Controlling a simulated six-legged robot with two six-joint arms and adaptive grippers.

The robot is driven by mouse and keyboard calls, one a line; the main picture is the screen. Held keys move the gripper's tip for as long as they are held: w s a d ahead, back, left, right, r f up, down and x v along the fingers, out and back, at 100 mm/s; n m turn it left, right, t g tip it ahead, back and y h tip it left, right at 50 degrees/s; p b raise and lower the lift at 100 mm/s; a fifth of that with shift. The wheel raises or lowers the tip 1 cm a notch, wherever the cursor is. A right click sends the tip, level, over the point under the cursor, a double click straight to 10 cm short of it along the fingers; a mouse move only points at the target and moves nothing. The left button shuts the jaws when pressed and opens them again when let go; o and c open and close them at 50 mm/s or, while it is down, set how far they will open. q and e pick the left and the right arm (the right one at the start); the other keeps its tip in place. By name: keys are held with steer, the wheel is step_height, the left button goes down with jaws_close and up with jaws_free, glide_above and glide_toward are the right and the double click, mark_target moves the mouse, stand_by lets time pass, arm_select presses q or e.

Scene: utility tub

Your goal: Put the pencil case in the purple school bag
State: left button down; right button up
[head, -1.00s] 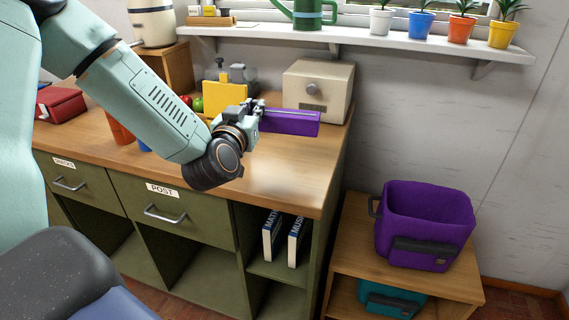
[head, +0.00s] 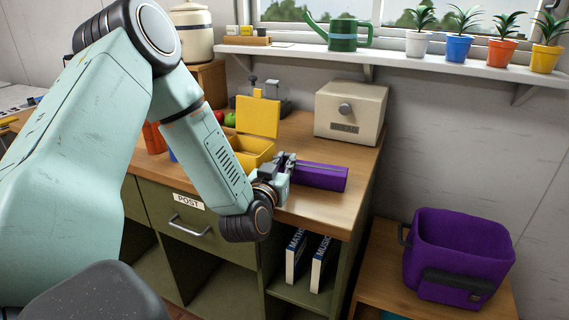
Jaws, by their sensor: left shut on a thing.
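The purple pencil case (head: 322,176) is a long box shape at the right end of the wooden counter. My left gripper (head: 292,170) is shut on its left end, with the case reaching out to the right. I cannot tell whether the case touches the counter or hangs just above it. The purple school bag (head: 462,240) stands open-topped on a low wooden shelf unit to the right, lower than the counter and apart from the case. It has a dark front pocket and a side handle. My right gripper is not in view.
A cream bread bin (head: 350,112) stands behind the pencil case. An open yellow box (head: 258,117) is to its left. A wall shelf (head: 385,58) with plant pots and a green watering can runs above. Open space lies between the counter's right edge and the bag.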

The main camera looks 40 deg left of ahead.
arm_select(q)
steer(key=shift+d+r, duration=0.1)
steer(key=shift+s+f, duration=0.1)
steer(key=shift+f, duration=0.15)
steer(key=c, duration=1.3)
jaws_free()
